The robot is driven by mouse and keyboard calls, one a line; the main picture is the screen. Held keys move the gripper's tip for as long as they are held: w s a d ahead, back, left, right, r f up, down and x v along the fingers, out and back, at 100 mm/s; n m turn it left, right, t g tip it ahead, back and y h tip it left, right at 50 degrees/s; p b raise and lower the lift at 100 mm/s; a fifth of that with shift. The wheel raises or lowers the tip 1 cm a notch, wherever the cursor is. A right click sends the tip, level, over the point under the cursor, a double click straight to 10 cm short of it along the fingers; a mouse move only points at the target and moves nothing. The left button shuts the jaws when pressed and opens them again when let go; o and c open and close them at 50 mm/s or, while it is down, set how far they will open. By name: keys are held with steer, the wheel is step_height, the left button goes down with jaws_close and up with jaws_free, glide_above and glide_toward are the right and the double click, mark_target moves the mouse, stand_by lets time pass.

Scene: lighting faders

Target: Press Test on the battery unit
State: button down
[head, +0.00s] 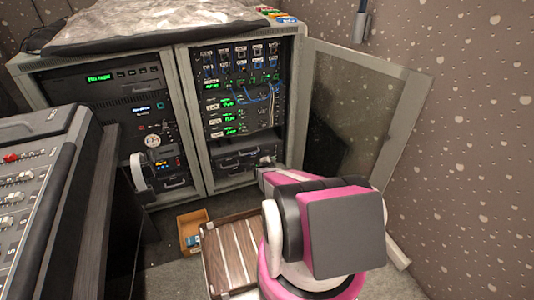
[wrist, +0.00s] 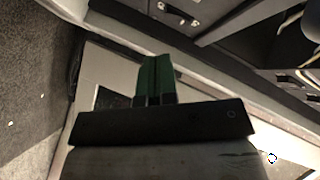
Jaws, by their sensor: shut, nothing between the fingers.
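My gripper (head: 266,172) reaches toward the bottom of the right rack bay (head: 240,90), close in front of its lower drawer panels in the head view. In the wrist view the green fingertips (wrist: 156,72) are together with nothing between them. The left rack bay (head: 108,100) holds several dark units, one of them low down with small orange lights (head: 162,165). I cannot read which unit is the battery unit, and no Test label is legible. The wrist view shows the rack's pale frame (wrist: 85,22) and dark panels with handles (wrist: 178,14), tilted.
An open glass door (head: 345,110) stands right of the rack. A mixing console (head: 35,190) fills the left front. A small orange-brown box (head: 192,230) and a wood-striped case (head: 232,255) sit on the floor before the rack. A grey cover (head: 150,22) lies on top.

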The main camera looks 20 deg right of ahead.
steer(key=shift+w+a, duration=0.1)
steer(key=shift+w, duration=2.1)
steer(key=shift+w, duration=0.1)
steer(key=shift+w, duration=0.35)
steer(key=shift+w, duration=0.3)
stand_by(0.8)
steer(key=shift+s, duration=0.75)
steer(key=shift+s, duration=0.1)
steer(key=s, duration=0.4)
steer(key=shift+s, duration=0.4)
